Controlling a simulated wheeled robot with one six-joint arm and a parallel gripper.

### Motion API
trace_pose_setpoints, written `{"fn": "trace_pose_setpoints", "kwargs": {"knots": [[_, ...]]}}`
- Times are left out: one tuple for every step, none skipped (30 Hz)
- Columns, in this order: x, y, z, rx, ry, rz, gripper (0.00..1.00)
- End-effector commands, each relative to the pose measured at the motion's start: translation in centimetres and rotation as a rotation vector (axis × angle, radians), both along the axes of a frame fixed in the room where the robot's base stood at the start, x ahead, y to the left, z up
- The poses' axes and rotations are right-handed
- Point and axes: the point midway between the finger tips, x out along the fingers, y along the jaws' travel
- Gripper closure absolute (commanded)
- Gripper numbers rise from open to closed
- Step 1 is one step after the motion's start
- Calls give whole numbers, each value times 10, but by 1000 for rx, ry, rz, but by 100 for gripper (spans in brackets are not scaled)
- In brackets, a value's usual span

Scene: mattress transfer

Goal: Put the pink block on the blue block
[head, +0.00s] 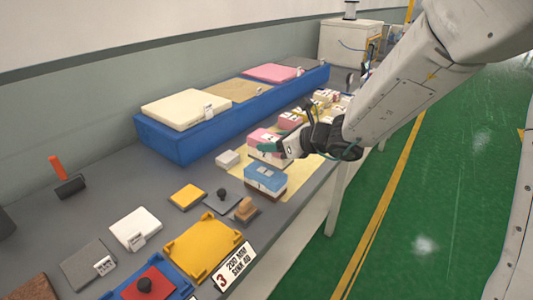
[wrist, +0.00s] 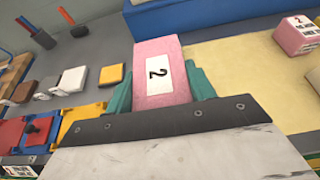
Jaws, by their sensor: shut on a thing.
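The pink block (head: 263,135) is between the teal fingers of my gripper (head: 281,147) in the head view. In the wrist view it shows as a pink block (wrist: 160,98) with a white label marked 2, with a teal finger of my gripper (wrist: 160,92) against each side. The blue block (head: 265,174) sits on the pale yellow mat, nearer the camera than the pink block and apart from it. It has a blue top over white and brown layers. I cannot make it out in the wrist view. Whether the pink block touches the mat is unclear.
Another pink block (head: 290,121) and several pale blocks stand farther along the mat (head: 297,185). A long blue base (head: 180,148) carrying flat pads runs behind. A small white block (head: 228,159), a yellow pad (head: 187,197) and a yellow tray (head: 203,245) lie toward the front left.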

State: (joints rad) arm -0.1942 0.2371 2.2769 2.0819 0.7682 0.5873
Motion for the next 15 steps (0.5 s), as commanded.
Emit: {"fn": "trace_pose_setpoints", "kwargs": {"knots": [[0, 7, 0, 1, 0, 2, 71], [0, 9, -1, 0, 0, 1, 71], [0, 11, -1, 0, 0, 0, 71], [0, 13, -1, 1, 1, 0, 71], [0, 15, -2, 1, 1, 0, 71], [-1, 21, -2, 0, 1, 2, 71], [-1, 22, -6, -1, 4, 0, 71], [-1, 20, -13, 0, 6, -2, 71], [-1, 20, -20, -1, 5, -2, 71], [-1, 20, -25, 0, 6, -2, 71], [-1, 20, -28, -1, 6, -3, 71], [-1, 20, -33, 0, 5, -2, 71], [-1, 20, -35, -1, 4, -1, 71], [-1, 20, -37, 0, 3, -1, 71], [-1, 20, -37, 1, 1, -2, 71]]}}
